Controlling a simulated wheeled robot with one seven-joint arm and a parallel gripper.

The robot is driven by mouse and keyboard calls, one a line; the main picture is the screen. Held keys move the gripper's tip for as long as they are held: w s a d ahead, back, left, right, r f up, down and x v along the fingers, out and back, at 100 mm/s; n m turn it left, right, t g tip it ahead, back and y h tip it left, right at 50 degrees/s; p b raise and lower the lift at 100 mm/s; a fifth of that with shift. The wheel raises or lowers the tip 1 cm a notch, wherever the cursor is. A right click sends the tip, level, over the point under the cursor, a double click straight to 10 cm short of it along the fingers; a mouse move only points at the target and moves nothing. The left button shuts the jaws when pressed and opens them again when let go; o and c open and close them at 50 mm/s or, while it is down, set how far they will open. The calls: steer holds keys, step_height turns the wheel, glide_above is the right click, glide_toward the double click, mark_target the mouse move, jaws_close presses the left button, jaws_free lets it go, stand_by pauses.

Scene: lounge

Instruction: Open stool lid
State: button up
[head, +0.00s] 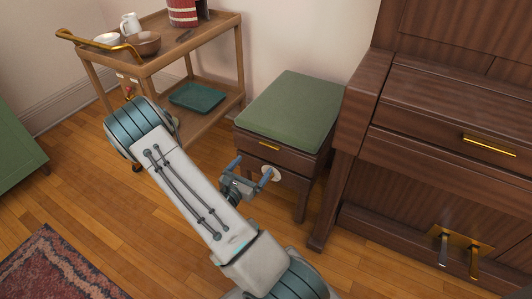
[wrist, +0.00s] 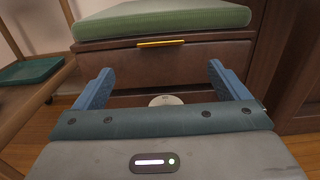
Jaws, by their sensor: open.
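The stool (head: 290,178) is a dark wooden box on legs, standing left of the piano. Its lid, a padded green top (head: 293,110), lies flat and shut. A thin gold handle (head: 269,146) is on the front face just under the cushion; it also shows in the wrist view (wrist: 161,43), with the green cushion edge (wrist: 165,18) above it. My gripper (head: 253,169) is in front of the stool, a little below the handle. In the wrist view my gripper (wrist: 160,68) is open and empty, its two blue fingers on either side of the handle's line, apart from it.
The dark piano (head: 440,150) stands close on the stool's right, with gold pedals (head: 459,252) low down. A wooden trolley (head: 160,65) with bowls and a teal tray (head: 197,97) is on the left. Bare floor and a patterned rug (head: 55,270) lie at front left.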

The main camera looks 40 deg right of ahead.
steer(key=b+x, duration=0.2)
steer(key=x, duration=0.8)
steer(key=shift+c, duration=0.3)
